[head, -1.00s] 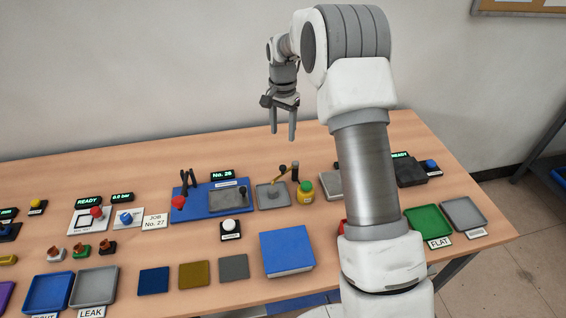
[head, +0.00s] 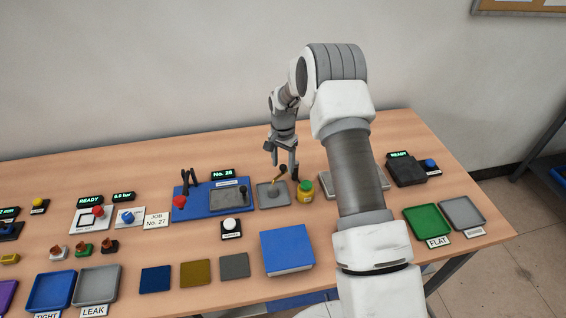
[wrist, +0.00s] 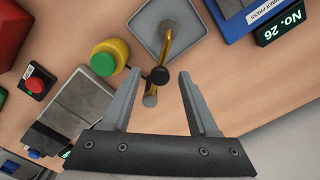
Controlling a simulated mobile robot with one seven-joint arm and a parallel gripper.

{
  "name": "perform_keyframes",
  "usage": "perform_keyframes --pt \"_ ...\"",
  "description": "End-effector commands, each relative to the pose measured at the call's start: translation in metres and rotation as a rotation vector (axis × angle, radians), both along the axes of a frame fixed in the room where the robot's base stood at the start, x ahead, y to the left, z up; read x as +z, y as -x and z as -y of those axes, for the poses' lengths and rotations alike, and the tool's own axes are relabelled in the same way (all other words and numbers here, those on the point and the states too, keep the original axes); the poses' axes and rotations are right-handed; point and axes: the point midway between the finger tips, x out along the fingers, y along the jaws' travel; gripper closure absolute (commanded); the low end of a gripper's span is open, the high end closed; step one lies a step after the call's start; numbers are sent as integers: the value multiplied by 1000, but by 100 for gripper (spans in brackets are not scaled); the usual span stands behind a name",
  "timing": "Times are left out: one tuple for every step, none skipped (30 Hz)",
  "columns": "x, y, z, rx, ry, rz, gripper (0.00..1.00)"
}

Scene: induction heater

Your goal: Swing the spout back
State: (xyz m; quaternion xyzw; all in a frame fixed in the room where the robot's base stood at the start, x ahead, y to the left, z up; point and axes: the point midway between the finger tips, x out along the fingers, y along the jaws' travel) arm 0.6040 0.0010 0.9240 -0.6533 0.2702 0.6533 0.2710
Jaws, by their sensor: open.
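The spout is a thin brass tube (wrist: 168,50) over a grey square tray (wrist: 150,18) in the wrist view. It ends near a dark round knob (wrist: 159,75) and a grey post, which lie between my gripper's fingers in that view. In the head view the brass spout (head: 278,175) slants over the grey tray (head: 268,203), partly hidden by my gripper. My gripper (head: 285,173) points down just above the tray's far side. In the wrist view my gripper (wrist: 158,85) is open, its fingers on either side of the knob; contact cannot be told.
A blue press base (head: 190,205) with a dark-knobbed lever is on the left. A grey block (head: 340,185) stands right, partly behind my arm. A white button (head: 231,225) sits in front.

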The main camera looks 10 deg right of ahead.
Motion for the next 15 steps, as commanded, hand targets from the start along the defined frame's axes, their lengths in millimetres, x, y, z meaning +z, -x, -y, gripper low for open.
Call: perform_keyframes --pt "0 0 0 0 0 0 40" --pt "0 0 0 0 0 0 40" --pt "0 0 0 0 0 0 45" --pt "0 0 0 0 0 0 50" --pt "0 0 0 0 0 0 56" --pt "0 0 0 0 0 0 63" --pt "0 0 0 0 0 0 68" --pt "0 0 0 0 0 0 74" --pt "0 0 0 0 0 0 81" --pt "0 0 0 0 0 0 86" --pt "0 0 0 0 0 0 92" --pt "0 0 0 0 0 0 99" --pt "0 0 0 0 0 0 100" --pt "0 0 0 0 0 0 100" --pt "0 0 0 0 0 0 100"
